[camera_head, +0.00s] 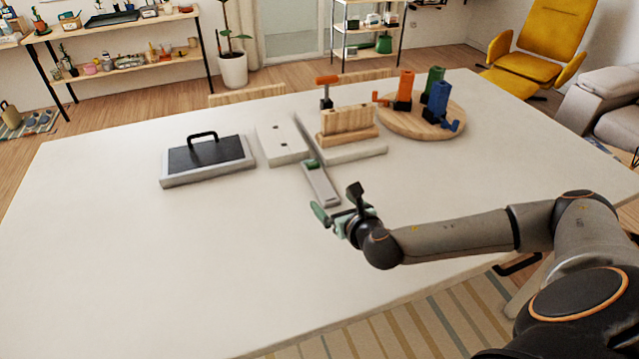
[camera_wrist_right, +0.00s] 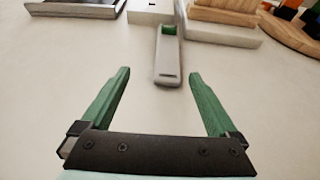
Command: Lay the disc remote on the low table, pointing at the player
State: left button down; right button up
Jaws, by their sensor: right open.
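The disc remote (camera_head: 321,184) is a slim grey bar with a green patch at its far end. It lies on the white low table (camera_head: 130,260), its far end close to a flat white box (camera_head: 281,143), which may be the player. In the right wrist view the remote (camera_wrist_right: 167,62) points away from me, towards this box (camera_wrist_right: 150,12). My right gripper (camera_head: 337,208) is open and empty at the remote's near end. Its green fingers (camera_wrist_right: 160,72) appear on either side of that end; whether they touch the table is unclear. My left gripper is not in view.
A black-topped tray with a handle (camera_head: 207,160) stands left of the box. A wooden block on a stand (camera_head: 347,125) and a round wooden board (camera_head: 421,125) with coloured pieces stand at the back right. The table's front and left are clear.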

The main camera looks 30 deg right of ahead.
aim_at(322, 182)
jog(key=shift+w+d, duration=0.1)
jog(key=shift+d, duration=0.3)
jog(key=shift+w+d, duration=0.15)
jog(key=shift+w, duration=0.05)
jog(key=x, duration=0.7)
jog(key=shift+s, duration=0.1)
jog(key=shift+d+x, duration=0.2)
jog(key=shift+x, duration=1.1)
jog(key=shift+d+x, duration=0.2)
jog(key=shift+x, duration=1.15)
jog(key=shift+s+r, duration=0.1)
jog(key=shift+c, duration=0.3)
grip_shut()
